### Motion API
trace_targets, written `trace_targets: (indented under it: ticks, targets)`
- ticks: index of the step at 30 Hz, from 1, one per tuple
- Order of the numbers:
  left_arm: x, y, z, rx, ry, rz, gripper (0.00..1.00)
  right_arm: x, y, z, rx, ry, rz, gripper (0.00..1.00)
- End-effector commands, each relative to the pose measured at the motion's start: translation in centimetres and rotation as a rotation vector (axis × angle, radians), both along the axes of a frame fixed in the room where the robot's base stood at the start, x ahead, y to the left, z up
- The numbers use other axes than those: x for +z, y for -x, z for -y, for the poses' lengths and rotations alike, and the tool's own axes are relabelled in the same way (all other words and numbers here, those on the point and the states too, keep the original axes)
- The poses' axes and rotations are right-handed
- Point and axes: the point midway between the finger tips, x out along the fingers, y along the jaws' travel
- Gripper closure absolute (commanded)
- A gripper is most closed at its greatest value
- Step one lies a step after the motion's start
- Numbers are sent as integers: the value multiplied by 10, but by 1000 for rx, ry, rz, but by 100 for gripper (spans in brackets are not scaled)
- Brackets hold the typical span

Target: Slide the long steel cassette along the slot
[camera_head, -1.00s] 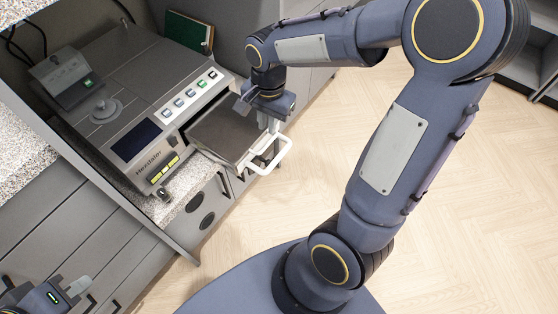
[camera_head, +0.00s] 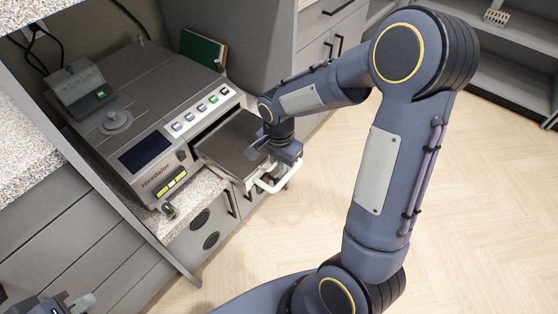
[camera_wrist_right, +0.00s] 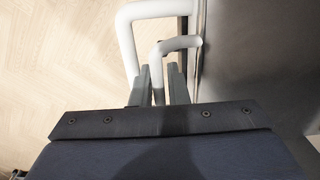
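The long steel cassette (camera_head: 232,140) is a flat dark-topped box that sticks partway out of the slot in the grey autoclave (camera_head: 150,90). Its white loop handle (camera_head: 292,176) is at its outer end, over the cabinet front. My right gripper (camera_head: 270,172) is at that handle. In the right wrist view its two fingers (camera_wrist_right: 160,84) stand on either side of the inner white bar (camera_wrist_right: 172,46), close against it. The cassette's dark top (camera_wrist_right: 260,55) is beside them. My left gripper (camera_head: 78,302) is cut off at the bottom left, away from the cassette; its fingers are unclear.
The autoclave stands on a speckled counter (camera_head: 195,195) above grey cabinets. A green book (camera_head: 202,48) stands behind it, and a small grey box (camera_head: 75,90) sits on top. Wooden floor (camera_head: 480,210) is free at the right. Grey shelves (camera_head: 490,60) stand far right.

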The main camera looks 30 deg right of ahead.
Motion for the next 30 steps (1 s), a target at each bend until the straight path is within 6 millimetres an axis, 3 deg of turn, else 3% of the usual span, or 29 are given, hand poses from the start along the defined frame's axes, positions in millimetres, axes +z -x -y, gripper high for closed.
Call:
trace_targets:
  ticks: [3,7,30]
  targets:
    - [0,0,0,0,0,0,100,0,0,0,0,0,0,86]
    - [0,0,0,0,0,0,100,0,0,0,0,0,0,100]
    - [0,0,0,0,0,0,100,1,0,0,-2,0,0,100]
